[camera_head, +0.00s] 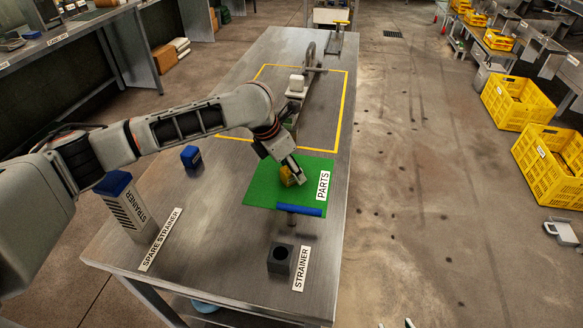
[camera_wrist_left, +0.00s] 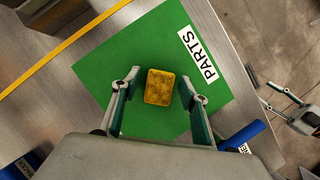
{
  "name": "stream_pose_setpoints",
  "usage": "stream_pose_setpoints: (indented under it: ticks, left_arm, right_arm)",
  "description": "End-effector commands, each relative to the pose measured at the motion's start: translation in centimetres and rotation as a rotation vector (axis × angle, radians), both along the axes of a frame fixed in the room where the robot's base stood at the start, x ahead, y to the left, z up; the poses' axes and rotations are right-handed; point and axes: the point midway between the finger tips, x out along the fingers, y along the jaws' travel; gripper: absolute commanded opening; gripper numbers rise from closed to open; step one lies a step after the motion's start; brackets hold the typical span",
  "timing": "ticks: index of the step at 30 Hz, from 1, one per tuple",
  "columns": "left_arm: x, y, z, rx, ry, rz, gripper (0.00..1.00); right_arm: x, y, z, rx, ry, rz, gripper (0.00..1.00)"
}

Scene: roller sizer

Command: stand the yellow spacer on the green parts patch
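The yellow spacer (camera_head: 287,176) is a worn yellow block over the green parts patch (camera_head: 262,184), beside the PARTS label. In the left wrist view the spacer (camera_wrist_left: 159,87) shows a near-square top face, with green all around it. My left gripper (camera_wrist_left: 159,78) is open, one finger on each side of the spacer, with a gap on both sides. In the head view the gripper (camera_head: 296,170) hides part of the spacer. Its contact with the patch cannot be seen clearly. My right gripper's fingertips (camera_head: 395,324) just show at the bottom edge, apart and empty.
A dark strainer block (camera_head: 281,258) with a hole stands nearer. A spare strainer (camera_head: 125,205) and a blue block (camera_head: 191,157) are left. A grey device (camera_head: 300,85) stands inside the yellow outline.

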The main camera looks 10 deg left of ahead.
Motion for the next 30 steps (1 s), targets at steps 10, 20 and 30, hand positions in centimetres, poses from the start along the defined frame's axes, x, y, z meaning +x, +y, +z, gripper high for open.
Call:
stream_pose_setpoints:
  ticks: [10,20,30]
  left_arm:
    - [-0.4,0.5,2.1,-0.001,-0.003,-0.001,0.44]
    - [-2.3,2.3,8.3,0.000,-0.004,0.000,0.44]
    - [-3.3,3.1,11.2,0.000,0.000,0.000,0.44]
  right_arm:
    - [0.1,0.0,0.3,0.000,-0.001,0.000,0.40]
    - [0.3,0.0,1.6,0.001,-0.009,0.000,0.40]
    - [0.5,0.1,2.2,0.002,-0.014,0.000,0.40]
